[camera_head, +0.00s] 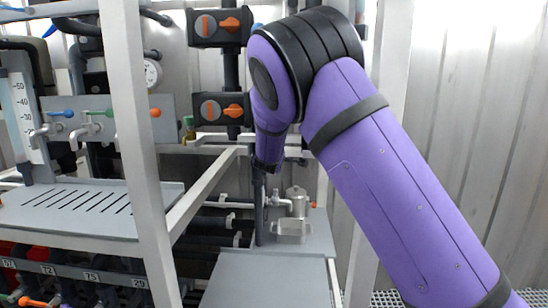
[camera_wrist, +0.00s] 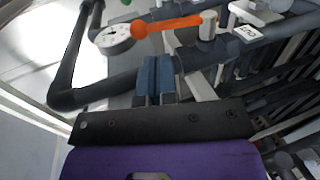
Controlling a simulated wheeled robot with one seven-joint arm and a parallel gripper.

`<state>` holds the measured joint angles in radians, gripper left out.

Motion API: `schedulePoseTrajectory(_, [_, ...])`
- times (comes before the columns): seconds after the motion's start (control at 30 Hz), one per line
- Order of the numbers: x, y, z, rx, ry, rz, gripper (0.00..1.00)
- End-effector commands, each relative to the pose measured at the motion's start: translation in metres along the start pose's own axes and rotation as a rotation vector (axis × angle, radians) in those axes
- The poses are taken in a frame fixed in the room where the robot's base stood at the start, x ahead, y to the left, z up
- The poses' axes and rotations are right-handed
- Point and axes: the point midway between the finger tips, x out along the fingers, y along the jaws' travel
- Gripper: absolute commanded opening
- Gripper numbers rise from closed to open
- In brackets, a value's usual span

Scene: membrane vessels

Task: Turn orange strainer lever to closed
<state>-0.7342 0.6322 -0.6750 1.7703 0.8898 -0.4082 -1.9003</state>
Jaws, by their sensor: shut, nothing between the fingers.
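An orange lever (camera_wrist: 172,25) with a ball at its left end shows at the top of the wrist view. Its right end joins a pale grey hub (camera_wrist: 208,26) on a dark pipe. The lever lies nearly level across the picture. My gripper (camera_wrist: 157,62) is shut and empty, its blue fingers pointing at the lever from just below it in the picture. I cannot tell whether the fingertips touch it. In the head view my arm reaches down into the pipework and I cannot make out this lever there.
A round gauge (camera_wrist: 112,40) and a dark bent pipe (camera_wrist: 72,98) lie left of the fingers. A white label (camera_wrist: 249,31) is right of the hub. In the head view, a white frame post (camera_head: 140,140) and a slotted grey tray (camera_head: 85,205) stand left of my arm.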

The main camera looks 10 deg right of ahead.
Motion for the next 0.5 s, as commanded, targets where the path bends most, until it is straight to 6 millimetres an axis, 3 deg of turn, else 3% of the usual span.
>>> schedulePoseTrajectory(0.2, [0.041,-0.001,0.002,0.001,-0.002,0.0,0.0])
schedulePoseTrajectory(0.5, [0.073,0.0,0.0,0.001,0.0,-0.001,0.0])
